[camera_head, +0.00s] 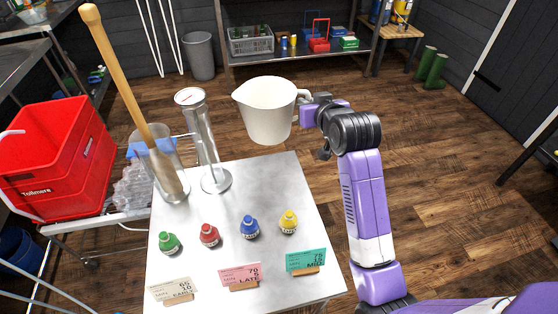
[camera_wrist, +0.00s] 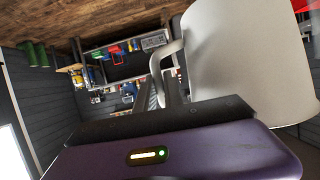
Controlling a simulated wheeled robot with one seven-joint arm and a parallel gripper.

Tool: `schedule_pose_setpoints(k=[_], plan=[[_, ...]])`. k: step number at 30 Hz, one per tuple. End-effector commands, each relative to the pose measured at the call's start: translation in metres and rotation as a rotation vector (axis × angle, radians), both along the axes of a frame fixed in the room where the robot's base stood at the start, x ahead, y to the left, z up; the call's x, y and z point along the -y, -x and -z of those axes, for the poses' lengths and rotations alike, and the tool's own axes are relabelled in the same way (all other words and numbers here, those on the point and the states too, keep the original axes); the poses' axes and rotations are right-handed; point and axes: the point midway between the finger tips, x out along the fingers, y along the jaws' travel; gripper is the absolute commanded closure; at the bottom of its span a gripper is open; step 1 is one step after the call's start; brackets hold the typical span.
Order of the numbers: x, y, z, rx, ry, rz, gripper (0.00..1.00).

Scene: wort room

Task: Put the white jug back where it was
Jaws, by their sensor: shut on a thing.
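The white jug (camera_head: 266,112) is held up in the air, upright, above or just behind the back right of the white table (camera_head: 245,190). Its spout points left and its handle points right. My gripper (camera_head: 308,100) is shut on the handle from the right. In the wrist view the jug (camera_wrist: 235,65) fills the upper right, and its handle (camera_wrist: 166,62) runs down to my gripper (camera_wrist: 172,98). The fingertips are partly hidden there. The back right of the tabletop is bare.
On the table are a clear cylinder holding a wooden paddle (camera_head: 120,85), a tall glass cylinder (camera_head: 206,140), green (camera_head: 169,242), red (camera_head: 209,235), blue (camera_head: 249,228) and yellow (camera_head: 288,222) bottles, and pink (camera_head: 240,274), cream (camera_head: 173,290) and teal (camera_head: 305,261) cards. Red crates (camera_head: 60,160) stand left.

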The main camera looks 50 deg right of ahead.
Motion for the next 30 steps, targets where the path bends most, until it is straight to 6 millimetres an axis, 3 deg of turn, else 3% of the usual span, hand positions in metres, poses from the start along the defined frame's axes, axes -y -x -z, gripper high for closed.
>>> schedule_pose_setpoints(k=[16, 30], plan=[[0.000, 0.000, 0.121, 0.000, -0.003, 0.000, 1.00], [0.000, 0.000, 0.172, 0.000, -0.002, -0.001, 1.00]])
